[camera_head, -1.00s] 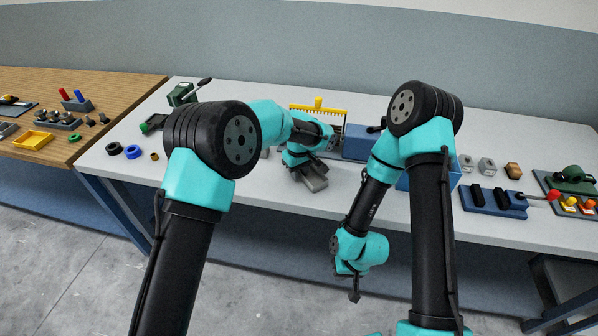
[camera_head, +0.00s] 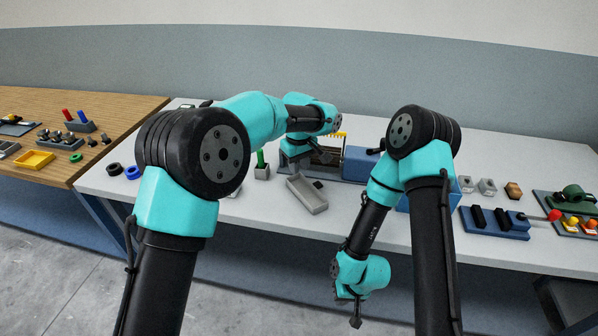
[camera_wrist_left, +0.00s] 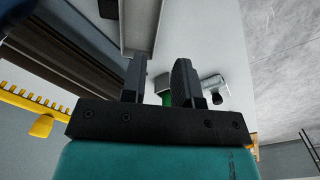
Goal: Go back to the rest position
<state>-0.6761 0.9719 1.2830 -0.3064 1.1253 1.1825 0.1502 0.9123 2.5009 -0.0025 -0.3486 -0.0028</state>
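My left gripper (camera_wrist_left: 159,78) shows two dark fingers standing apart with nothing between them in the left wrist view. My right gripper (camera_head: 352,312) hangs low in front of the table's front edge, pointing down. Its fingers are too small to tell whether they are apart. A grey tray (camera_head: 309,198) lies on the table just below and in front of the left wrist.
A grey holder with a green piece (camera_head: 262,168) stands left of the tray. A blue box (camera_head: 360,163) stands behind the right arm. A blue block (camera_head: 495,222) and a green device (camera_head: 577,199) sit at right. A wooden table (camera_head: 120,118) with small parts is at left.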

